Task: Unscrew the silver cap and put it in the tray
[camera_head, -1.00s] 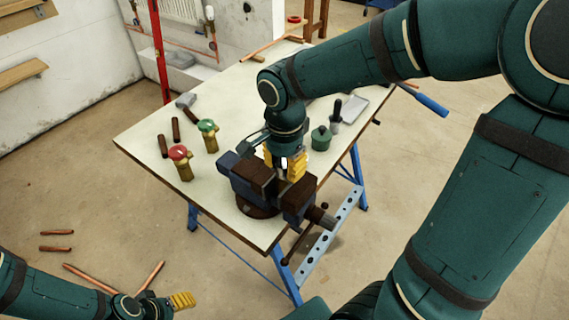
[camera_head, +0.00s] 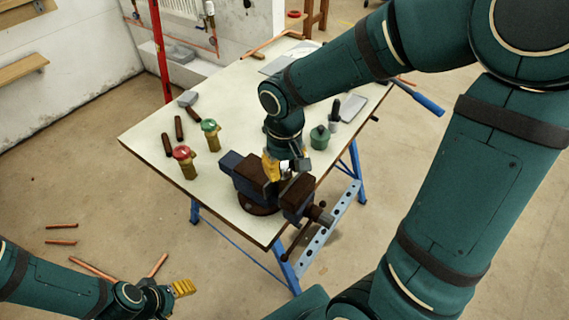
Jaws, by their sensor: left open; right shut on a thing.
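My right gripper (camera_head: 284,168) points down over the vice (camera_head: 247,176) near the bench's front corner. A shallow light-grey tray (camera_head: 352,109) lies at the bench's right edge, looking empty. My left gripper (camera_head: 180,289) is open and empty at the lower left, away from the bench and above the floor.
A green lidded pot (camera_head: 319,138) and a dark-topped bottle (camera_head: 334,113) stand between vice and tray. A blue-handled tool (camera_head: 428,103) juts past the bench's right edge.

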